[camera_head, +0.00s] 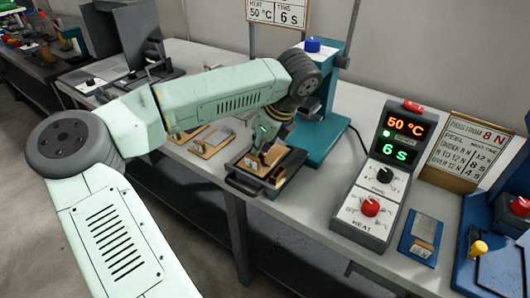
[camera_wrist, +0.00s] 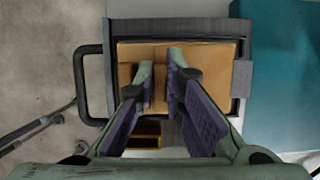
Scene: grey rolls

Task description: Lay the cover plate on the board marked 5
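My gripper (camera_head: 262,143) points down over a black-framed tray (camera_head: 240,185) on the bench. In the wrist view, my gripper's purple-padded fingers (camera_wrist: 161,75) stand a small gap apart above the tan board (camera_wrist: 215,52) in that tray. Tan and brown surface fills the gap between the tips; I cannot tell whether it is a held piece or the board below. Small upright tan and grey pieces (camera_head: 278,174) show beside the fingers in the head view. No number 5 is legible on any board, and I cannot single out the cover plate.
More tan boards (camera_head: 211,143) lie left of the tray. A teal press (camera_head: 322,130) stands close on its right. The heat control box (camera_head: 371,190) reads 50 °C and 6 s. A blue holder with a grey plate (camera_head: 421,238) lies at the front right. The tray's handle (camera_wrist: 84,85) sticks out left.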

